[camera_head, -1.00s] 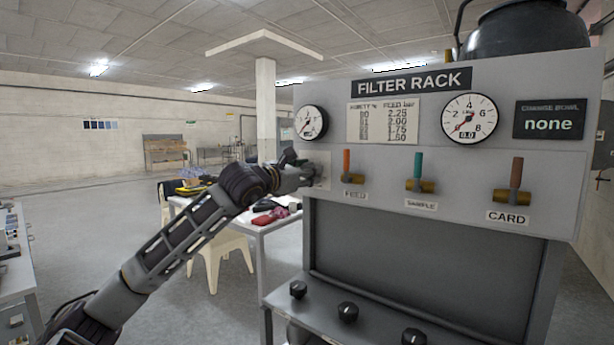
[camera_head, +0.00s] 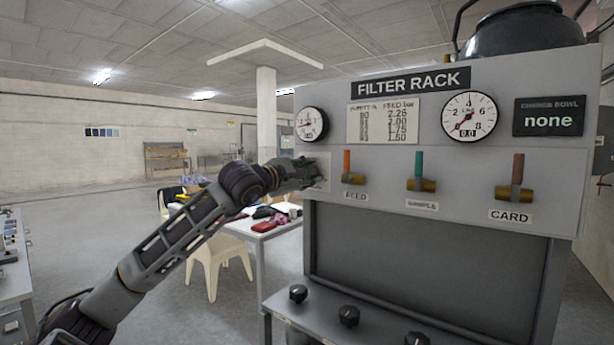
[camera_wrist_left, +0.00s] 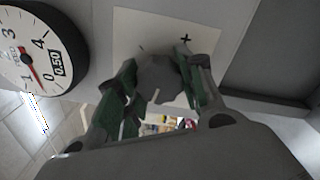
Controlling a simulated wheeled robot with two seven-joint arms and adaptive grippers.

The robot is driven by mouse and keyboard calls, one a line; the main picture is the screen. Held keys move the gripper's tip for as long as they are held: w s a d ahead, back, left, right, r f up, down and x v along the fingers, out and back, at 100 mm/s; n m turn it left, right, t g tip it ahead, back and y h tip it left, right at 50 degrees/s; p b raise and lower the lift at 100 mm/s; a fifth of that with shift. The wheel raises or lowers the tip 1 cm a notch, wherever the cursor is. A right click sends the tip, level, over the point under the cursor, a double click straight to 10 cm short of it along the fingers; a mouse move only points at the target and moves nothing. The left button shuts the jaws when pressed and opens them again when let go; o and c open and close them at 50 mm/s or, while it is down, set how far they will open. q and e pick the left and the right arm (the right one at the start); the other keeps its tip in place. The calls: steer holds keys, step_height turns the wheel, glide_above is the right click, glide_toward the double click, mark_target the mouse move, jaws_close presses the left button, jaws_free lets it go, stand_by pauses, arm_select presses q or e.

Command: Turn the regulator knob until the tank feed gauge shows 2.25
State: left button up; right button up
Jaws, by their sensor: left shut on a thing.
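The regulator knob (camera_wrist_left: 158,82) is a dark grey round knob with a pale mark, on a white plate (camera_wrist_left: 140,32) with a plus sign. My left gripper (camera_head: 310,173) reaches the rack's left side and hides the knob in the head view. In the left wrist view its green-padded fingers (camera_wrist_left: 160,78) are shut on the knob from both sides. The tank feed gauge (camera_head: 311,123) sits above the gripper at the rack's upper left. In the wrist view the gauge (camera_wrist_left: 30,55) reads 0.50, its red needle between 0 and 1. My right gripper is not in view.
The filter rack carries a second gauge (camera_head: 469,118) reading 0.0 and a feed-pressure chart (camera_head: 384,123). The FEED (camera_head: 347,163), SAMPLE (camera_head: 419,166) and CARD (camera_head: 517,171) levers stand upright right of my gripper. Black knobs (camera_head: 349,316) line the lower shelf.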

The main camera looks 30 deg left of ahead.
arm_select(q)
steer(key=m, duration=0.6)
steer(key=shift+m, duration=0.3)
steer(key=m+p, duration=0.1)
steer(key=m, duration=0.3)
steer(key=shift+m+p, duration=0.3)
steer(key=shift+m, duration=0.8)
steer(key=shift+f, duration=0.1)
steer(key=o, duration=1)
steer(key=shift+s+a, duration=0.15)
steer(key=shift+s, duration=1.85)
steer(key=shift+s+a, duration=0.15)
steer(key=shift+s, duration=1.8)
steer(key=shift+s+a, duration=0.15)
steer(key=shift+s, duration=1.85)
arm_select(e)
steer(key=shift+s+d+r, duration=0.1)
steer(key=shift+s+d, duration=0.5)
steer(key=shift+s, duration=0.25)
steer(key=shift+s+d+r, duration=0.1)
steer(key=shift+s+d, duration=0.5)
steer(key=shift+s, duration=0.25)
